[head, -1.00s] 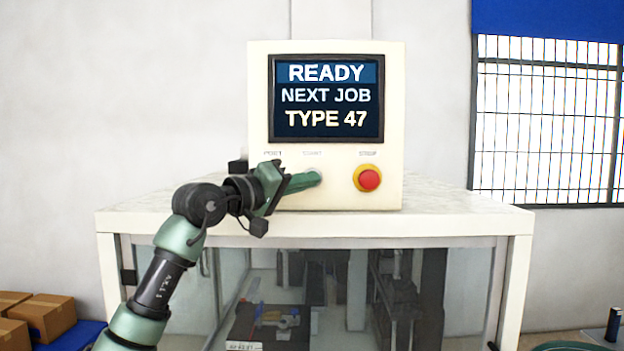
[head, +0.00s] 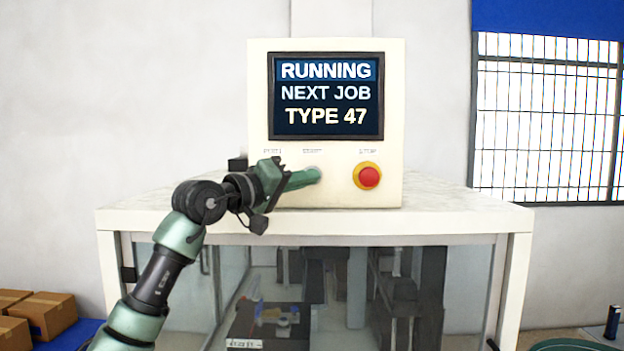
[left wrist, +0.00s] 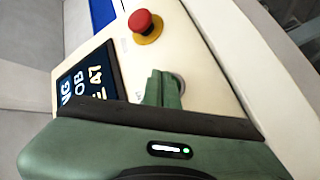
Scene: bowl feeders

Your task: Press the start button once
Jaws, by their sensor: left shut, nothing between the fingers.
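The white control panel (head: 330,180) stands on top of the machine. Its screen (head: 326,96) reads "RUNNING", "NEXT JOB", "TYPE 47". My left gripper (head: 314,175) is shut and empty, its fingertips at the start button under the middle label. The button is mostly hidden behind the fingertips in the head view. In the left wrist view a grey round edge of the start button (left wrist: 181,84) shows beside the green fingers (left wrist: 162,88). Whether the tips touch it I cannot tell. My right gripper is not in view.
A red stop button (head: 369,177) on a yellow base sits right of the fingertips on the same panel. The machine's white top (head: 450,208) extends around the panel. Cardboard boxes (head: 45,315) lie at the lower left.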

